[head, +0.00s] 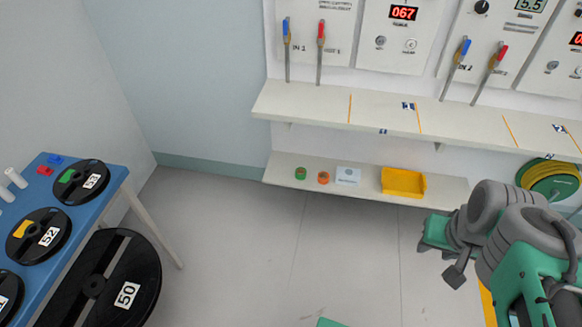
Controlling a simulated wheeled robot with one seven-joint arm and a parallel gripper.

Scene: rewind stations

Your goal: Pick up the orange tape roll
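The orange tape roll (323,177) is a small ring on the low white shelf (283,163) against the back wall. It sits between a green tape roll (300,173) on its left and a small white labelled box (347,176) on its right. My arm is folded at the right of the head view. The green end that looks like my gripper (436,233) is in front of the shelf's right part, well to the right of the orange roll and apart from it. Its fingers cannot be made out clearly, and I see nothing held.
A yellow tray (403,182) stands on the low shelf, right of the white box. Above is a wider shelf (300,103) below panels with levers. A blue table (90,205) with black reels and a big reel (120,285) stand left. The middle floor is clear.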

